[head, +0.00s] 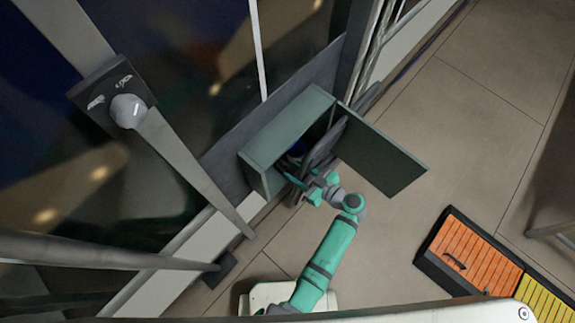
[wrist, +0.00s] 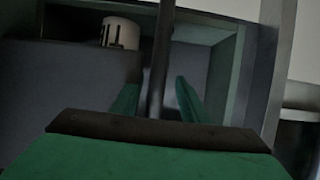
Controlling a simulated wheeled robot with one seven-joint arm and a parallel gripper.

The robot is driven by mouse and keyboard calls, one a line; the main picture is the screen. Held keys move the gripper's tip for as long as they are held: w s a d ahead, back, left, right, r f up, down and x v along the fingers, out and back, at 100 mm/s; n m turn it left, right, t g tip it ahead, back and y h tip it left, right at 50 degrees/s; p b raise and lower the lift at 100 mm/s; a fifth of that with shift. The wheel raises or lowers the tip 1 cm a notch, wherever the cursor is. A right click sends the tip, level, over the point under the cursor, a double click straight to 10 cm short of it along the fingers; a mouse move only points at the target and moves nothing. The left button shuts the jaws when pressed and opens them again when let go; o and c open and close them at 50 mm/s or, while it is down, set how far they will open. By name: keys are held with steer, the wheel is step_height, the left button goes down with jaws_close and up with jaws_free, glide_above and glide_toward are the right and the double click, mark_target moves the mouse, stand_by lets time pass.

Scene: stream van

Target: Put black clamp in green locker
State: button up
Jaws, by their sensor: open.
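The green locker (head: 287,128) stands against the wall with its door (head: 382,160) swung open to the right. It also shows in the wrist view (wrist: 223,75). A long dark thing, apparently the black clamp (head: 326,143), lies across the locker's opening, partly inside. In the wrist view the dark bar of the clamp (wrist: 160,60) runs upright between my two green fingers. My gripper (head: 298,184) is open at the locker's mouth, its fingers on either side of the bar (wrist: 157,102). Whether the clamp rests on the locker floor is hidden.
A pale cup with black marks (wrist: 120,33) stands inside the locker; a bluish object (head: 297,148) shows there from above. An orange slatted crate (head: 470,256) and a yellow one (head: 542,300) lie at lower right. The floor right of the door is clear.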

steer(key=s+a+f+m+h, duration=0.15)
steer(key=s+m+h, duration=0.25)
steer(key=s, duration=0.5)
steer(key=s+f+m+h, duration=0.2)
steer(key=s+m+h, duration=0.15)
steer(key=s, duration=0.55)
steer(key=s+a+r+t, duration=0.1)
steer(key=s+r+t, duration=0.1)
steer(key=r, duration=0.6)
steer(key=s+a+r+m+t+h, duration=0.1)
steer(key=s+r, duration=0.3)
steer(key=r, duration=0.5)
steer(key=s+a+r+t+h, duration=0.1)
steer(key=s+a+r+t, duration=0.1)
steer(key=r, duration=0.7)
steer(key=shift+s+t, duration=0.5)
steer(key=shift+s, duration=0.15)
steer(key=shift+m, duration=0.25)
